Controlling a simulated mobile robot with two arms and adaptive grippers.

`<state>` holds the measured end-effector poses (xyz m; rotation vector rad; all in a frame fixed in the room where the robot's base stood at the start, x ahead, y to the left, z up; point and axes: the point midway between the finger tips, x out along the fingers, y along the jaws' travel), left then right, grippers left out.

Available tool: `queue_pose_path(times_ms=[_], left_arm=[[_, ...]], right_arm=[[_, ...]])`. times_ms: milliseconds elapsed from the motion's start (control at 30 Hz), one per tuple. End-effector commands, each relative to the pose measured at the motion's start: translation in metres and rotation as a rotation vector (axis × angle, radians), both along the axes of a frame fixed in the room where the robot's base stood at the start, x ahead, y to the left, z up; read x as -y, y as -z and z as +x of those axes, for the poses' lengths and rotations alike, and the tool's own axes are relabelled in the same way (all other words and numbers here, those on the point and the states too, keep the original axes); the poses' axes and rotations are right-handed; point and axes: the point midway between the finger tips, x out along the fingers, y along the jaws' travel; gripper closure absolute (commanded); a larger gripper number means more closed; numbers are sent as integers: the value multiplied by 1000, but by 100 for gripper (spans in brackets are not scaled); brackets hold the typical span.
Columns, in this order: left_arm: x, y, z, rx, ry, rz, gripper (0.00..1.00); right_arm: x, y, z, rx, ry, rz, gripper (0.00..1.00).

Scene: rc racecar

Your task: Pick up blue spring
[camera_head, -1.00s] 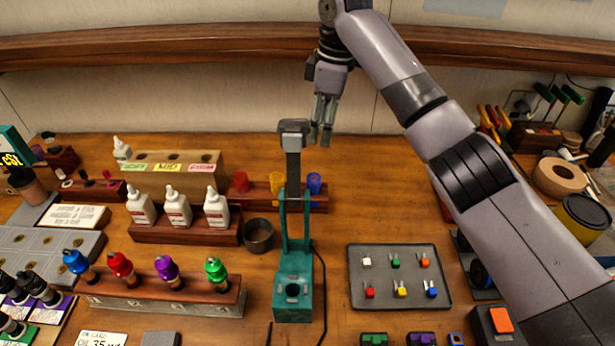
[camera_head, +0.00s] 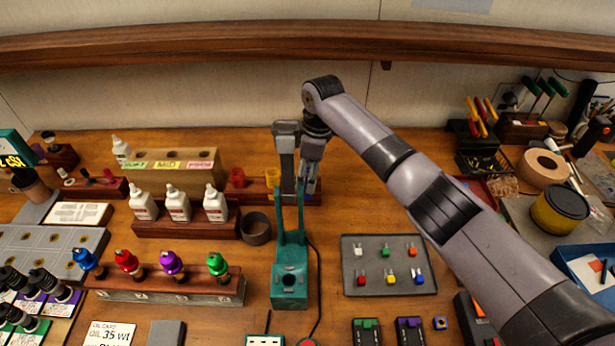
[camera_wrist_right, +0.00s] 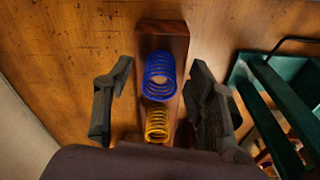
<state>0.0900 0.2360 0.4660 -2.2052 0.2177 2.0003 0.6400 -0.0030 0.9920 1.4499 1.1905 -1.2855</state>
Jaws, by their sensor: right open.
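The blue spring (camera_wrist_right: 159,76) stands on a dark red wooden block in the right wrist view, with the yellow spring (camera_wrist_right: 157,124) beside it. My right gripper (camera_wrist_right: 163,95) is open, with one finger on each side of the block and the blue spring in the gap between them. The fingers do not appear to touch the spring. My left gripper is not in view.
A teal press stand (camera_head: 290,272) with a grey top stands close to my right gripper. The red spring (camera_head: 237,177) and yellow spring (camera_head: 272,178) are on the same block (camera_head: 256,194). White bottles (camera_head: 178,204) stand to the left; a grey tray (camera_head: 389,284) lies to the right.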

Motion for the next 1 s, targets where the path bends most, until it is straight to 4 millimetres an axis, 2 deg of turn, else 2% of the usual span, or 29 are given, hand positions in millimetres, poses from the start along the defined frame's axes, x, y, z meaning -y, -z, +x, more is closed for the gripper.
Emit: queue_pose_path(times_ms=[100, 333, 867, 1000], left_arm=[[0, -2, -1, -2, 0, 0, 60], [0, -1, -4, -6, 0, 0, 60], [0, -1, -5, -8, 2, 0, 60], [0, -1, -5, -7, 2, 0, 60]], right_arm=[[-1, 8, 0, 0, 0, 0, 49], [-1, 10, 0, 1, -1, 1, 50], [-1, 9, 0, 1, 0, 1, 85], [-1, 9, 0, 1, 0, 1, 86]])
